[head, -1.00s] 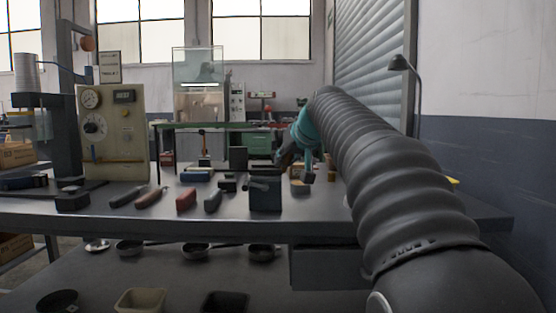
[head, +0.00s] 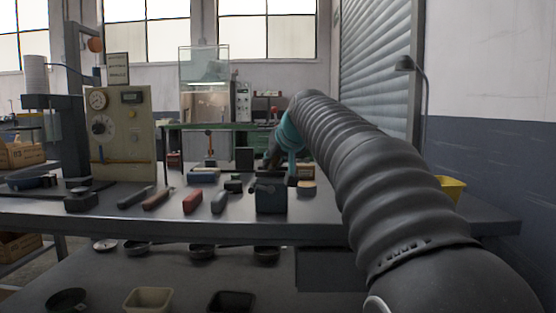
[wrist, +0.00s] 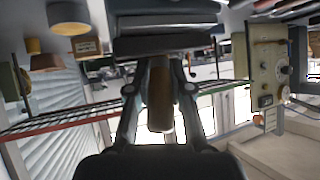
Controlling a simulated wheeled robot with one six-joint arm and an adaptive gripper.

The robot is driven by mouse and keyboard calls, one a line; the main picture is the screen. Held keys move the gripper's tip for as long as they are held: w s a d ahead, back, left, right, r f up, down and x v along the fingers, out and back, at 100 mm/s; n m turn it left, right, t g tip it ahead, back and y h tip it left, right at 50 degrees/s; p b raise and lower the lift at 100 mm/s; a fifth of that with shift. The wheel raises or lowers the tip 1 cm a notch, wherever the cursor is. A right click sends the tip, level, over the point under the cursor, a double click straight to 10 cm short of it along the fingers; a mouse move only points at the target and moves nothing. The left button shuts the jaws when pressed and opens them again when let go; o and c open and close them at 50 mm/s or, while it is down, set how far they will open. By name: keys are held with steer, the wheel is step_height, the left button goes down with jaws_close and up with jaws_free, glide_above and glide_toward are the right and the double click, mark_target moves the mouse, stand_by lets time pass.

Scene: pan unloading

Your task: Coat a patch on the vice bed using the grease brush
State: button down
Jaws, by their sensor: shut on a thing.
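The vice (head: 271,200) is a dark blue-green block near the table's front edge, right of the loose tools in the head view. My gripper (head: 268,165) is just above and behind its top. In the wrist view my gripper (wrist: 160,105) has its two fingers shut on a brown handle (wrist: 160,92), which I take as the grease brush. The brush's tip is hidden. A dark block (wrist: 165,40) fills the top of the wrist view close beyond the handle, probably the vice. I cannot tell whether brush and vice bed touch.
Several tools, including a red-handled one (head: 193,202), lie left of the vice. A gauge panel (head: 121,145) stands at the left. A yellow bin (head: 450,188) is at the far right. Pans (head: 201,253) lie on the lower shelf.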

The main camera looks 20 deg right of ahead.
steer(key=shift+w+a+f+p, duration=0.15)
steer(key=shift+w+a+p, duration=0.15)
steer(key=shift+a, duration=0.6)
steer(key=shift+w+a+f+p, duration=0.1)
steer(key=shift+w+a+p, duration=0.2)
steer(key=shift+a, duration=0.6)
steer(key=shift+w+d+r, duration=0.1)
steer(key=shift+w, duration=0.45)
steer(key=shift+d+r, duration=0.1)
steer(key=shift+d, duration=0.15)
steer(key=shift+s+d+r+b, duration=0.1)
steer(key=shift+s+d+b, duration=0.15)
steer(key=shift+d, duration=0.7)
steer(key=shift+s+d+b, duration=0.15)
steer(key=shift+s+d, duration=0.2)
steer(key=shift+d, duration=0.6)
steer(key=shift+s+d+b, duration=0.1)
steer(key=shift+s+d, duration=0.1)
steer(key=shift+d, duration=0.45)
steer(key=shift+s+d+b, duration=0.1)
steer(key=shift+s+d, duration=0.15)
steer(key=shift+d, duration=0.4)
steer(key=shift+s+d+b, duration=0.1)
steer(key=shift+s+d, duration=0.1)
steer(key=shift+d, duration=0.45)
steer(key=shift+a, duration=0.1)
